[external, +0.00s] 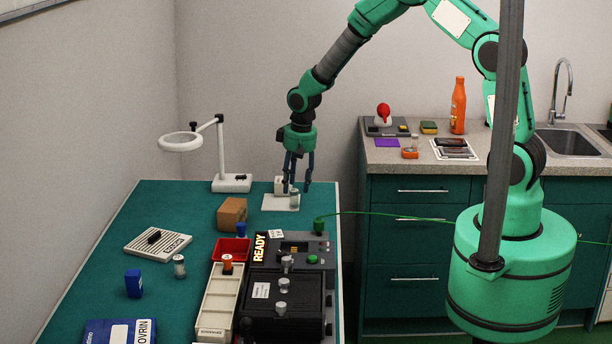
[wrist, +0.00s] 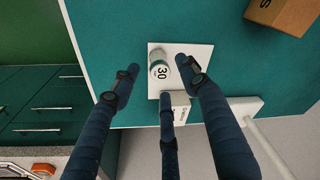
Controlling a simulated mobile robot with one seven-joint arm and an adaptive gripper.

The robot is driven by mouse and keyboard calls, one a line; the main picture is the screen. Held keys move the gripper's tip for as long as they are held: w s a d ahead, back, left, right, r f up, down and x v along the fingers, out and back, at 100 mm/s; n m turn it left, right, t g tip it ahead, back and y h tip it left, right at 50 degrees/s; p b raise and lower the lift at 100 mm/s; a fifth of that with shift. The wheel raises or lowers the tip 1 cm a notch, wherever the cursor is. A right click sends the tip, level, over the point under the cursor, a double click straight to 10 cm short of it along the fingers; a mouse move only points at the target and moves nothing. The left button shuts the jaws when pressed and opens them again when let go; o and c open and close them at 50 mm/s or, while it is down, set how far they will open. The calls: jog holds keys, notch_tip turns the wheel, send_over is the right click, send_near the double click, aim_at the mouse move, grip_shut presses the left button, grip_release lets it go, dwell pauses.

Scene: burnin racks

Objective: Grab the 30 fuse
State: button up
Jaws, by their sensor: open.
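The 30 fuse (wrist: 159,68) is a small pale cylinder with a grey cap and a white label reading "30". It stands on a white pad (wrist: 152,50) near the table's edge, and it also shows at the far end of the table in the external view (external: 295,201). My three-fingered gripper (external: 297,187) points down over the pad, open and empty. In the wrist view its fingertips are spread around and below the fuse, with visible gaps. I cannot tell the exact height between them. A small white block (wrist: 180,108) stands beside the fuse, partly behind a finger.
A magnifier lamp (external: 232,183) stands left of the pad, and a cardboard box (external: 231,213) is nearer. A rack device reading READY (external: 290,249), a long cream tray (external: 218,304) and a red bin (external: 232,249) fill the near right.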

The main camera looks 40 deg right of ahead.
aim_at(294, 190)
jog(key=shift+w+f+b, duration=0.2)
jog(key=shift+f+b, duration=0.1)
jog(key=shift+f, duration=2)
grip_shut()
